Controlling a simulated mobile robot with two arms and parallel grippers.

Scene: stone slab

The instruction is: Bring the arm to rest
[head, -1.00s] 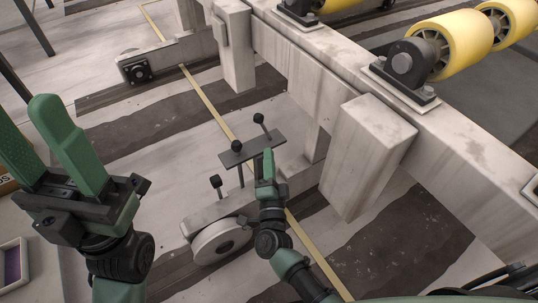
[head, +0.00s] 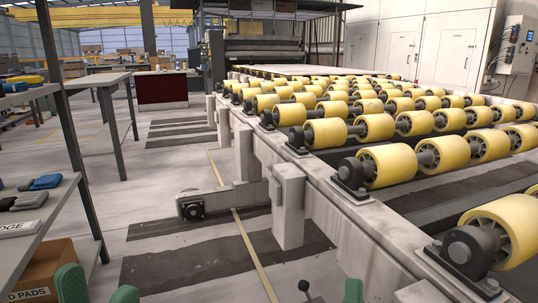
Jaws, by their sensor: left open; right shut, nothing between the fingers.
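My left gripper (head: 97,287) shows only as two green fingertips at the bottom edge, lower left. The tips stand apart with a gap between them, and nothing shows in the gap. My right gripper (head: 354,290) shows only as a green tip at the bottom edge, right of centre, beside the roller frame. It looks closed and empty. The rest of both arms is below the picture.
A pale frame (head: 325,215) carries rows of yellow rollers (head: 390,165) on the right. A black-knobbed lever (head: 304,286) stands near my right gripper. At left are a shelf (head: 30,235) with tools and a cardboard box (head: 45,270). The floor (head: 150,215) between is open.

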